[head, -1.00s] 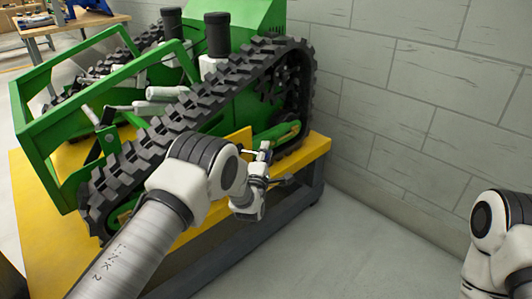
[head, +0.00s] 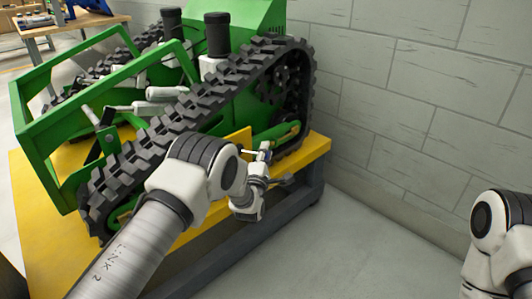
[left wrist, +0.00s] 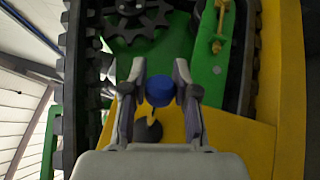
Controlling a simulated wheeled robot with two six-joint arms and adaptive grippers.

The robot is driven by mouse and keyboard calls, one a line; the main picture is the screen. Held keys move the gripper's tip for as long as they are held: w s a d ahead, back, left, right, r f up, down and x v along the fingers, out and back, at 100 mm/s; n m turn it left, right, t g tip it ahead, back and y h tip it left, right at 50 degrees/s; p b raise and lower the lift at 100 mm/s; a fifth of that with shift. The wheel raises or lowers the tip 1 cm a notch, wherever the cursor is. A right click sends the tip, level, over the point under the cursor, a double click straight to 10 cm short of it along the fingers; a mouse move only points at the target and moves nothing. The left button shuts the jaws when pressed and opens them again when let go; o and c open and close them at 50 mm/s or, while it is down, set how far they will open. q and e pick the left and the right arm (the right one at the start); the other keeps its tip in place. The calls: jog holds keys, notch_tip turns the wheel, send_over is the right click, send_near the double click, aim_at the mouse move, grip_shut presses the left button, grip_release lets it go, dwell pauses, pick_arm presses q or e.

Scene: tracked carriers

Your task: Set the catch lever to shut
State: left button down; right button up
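Whether either finger touches the knob I cannot tell. In the head view my left gripper (head: 278,166) is beside the lower rear of the green tracked carrier (head: 255,105), where my wrist mostly hides the lever. My right gripper is out of view; only part of my right arm shows.
The carrier stands on a yellow-topped bench (head: 318,147) with dark legs. A black toothed track (head: 150,145) runs close to my left arm. A grey block wall (head: 420,110) is behind, with clear floor (head: 340,240) at the right.

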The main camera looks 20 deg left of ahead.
pick_arm(q)
jog(key=c, duration=0.9)
grip_release()
jog(key=shift+a+f, duration=0.2)
jog(key=shift+a, duration=0.1)
jog(key=s, duration=0.4)
jog(key=s+f, duration=0.1)
jog(key=s, duration=0.3)
jog(key=s+f, duration=0.1)
jog(key=s, duration=0.2)
jog(key=shift+s+d, duration=0.35)
jog(key=shift+s, duration=0.05)
jog(key=shift+f, duration=0.1)
